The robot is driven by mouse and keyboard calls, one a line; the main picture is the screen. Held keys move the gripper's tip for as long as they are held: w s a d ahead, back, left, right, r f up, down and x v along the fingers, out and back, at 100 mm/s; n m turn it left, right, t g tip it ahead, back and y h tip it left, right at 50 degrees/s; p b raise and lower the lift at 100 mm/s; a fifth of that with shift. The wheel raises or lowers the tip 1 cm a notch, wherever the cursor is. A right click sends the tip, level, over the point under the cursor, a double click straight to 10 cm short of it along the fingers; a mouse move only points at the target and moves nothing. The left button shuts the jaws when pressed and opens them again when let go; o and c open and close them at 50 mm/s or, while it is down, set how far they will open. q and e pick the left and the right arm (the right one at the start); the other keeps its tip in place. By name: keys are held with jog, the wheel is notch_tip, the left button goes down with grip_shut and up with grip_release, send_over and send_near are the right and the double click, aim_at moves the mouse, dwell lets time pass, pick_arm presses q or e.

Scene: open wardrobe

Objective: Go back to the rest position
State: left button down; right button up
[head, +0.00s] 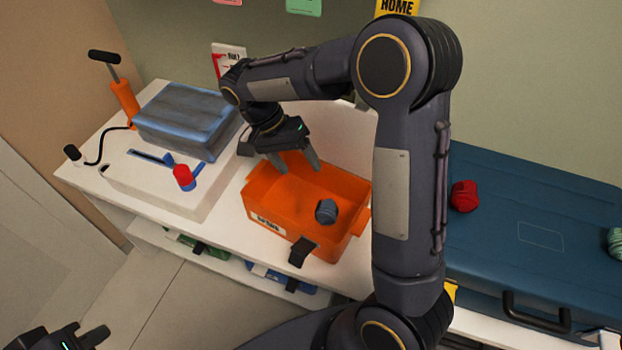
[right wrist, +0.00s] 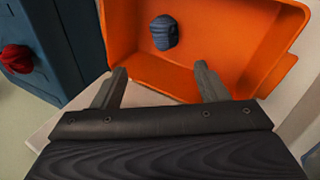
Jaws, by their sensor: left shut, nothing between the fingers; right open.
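My right gripper (head: 297,166) is open and empty above the back left part of an orange bin (head: 262,215). Its two fingers also show in the right wrist view (right wrist: 162,70), apart, with nothing between them. A dark grey-blue rolled item (head: 326,211) lies inside the bin, clear of the fingers; it also shows in the right wrist view (right wrist: 164,32). My left gripper (head: 97,337) is at the bottom left corner of the head view, low over the floor, shut and partly cut off. My right arm crosses the head view and hides part of the shelf.
A blue suitcase (head: 540,200) lies at the right with a red rolled item (head: 464,196) and a pale green one (head: 615,243) on it. At the left stand a blue-lidded box (head: 185,115), an orange pump (head: 125,100) and a red-capped item (head: 184,177).

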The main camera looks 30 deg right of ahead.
jog(key=shift+r, duration=0.25)
jog(key=s+r+n+t+y+p, duration=0.1)
jog(key=s+r+n+t+y, duration=0.2)
jog(key=s, duration=0.6)
jog(key=s+r+n+t+y+p, duration=0.1)
jog(key=s+r+n+t+y, duration=0.3)
jog(key=s, duration=0.6)
jog(key=shift+s+a+r+t, duration=0.25)
jog(key=shift+a+r+t, duration=0.15)
jog(key=shift+t, duration=0.8)
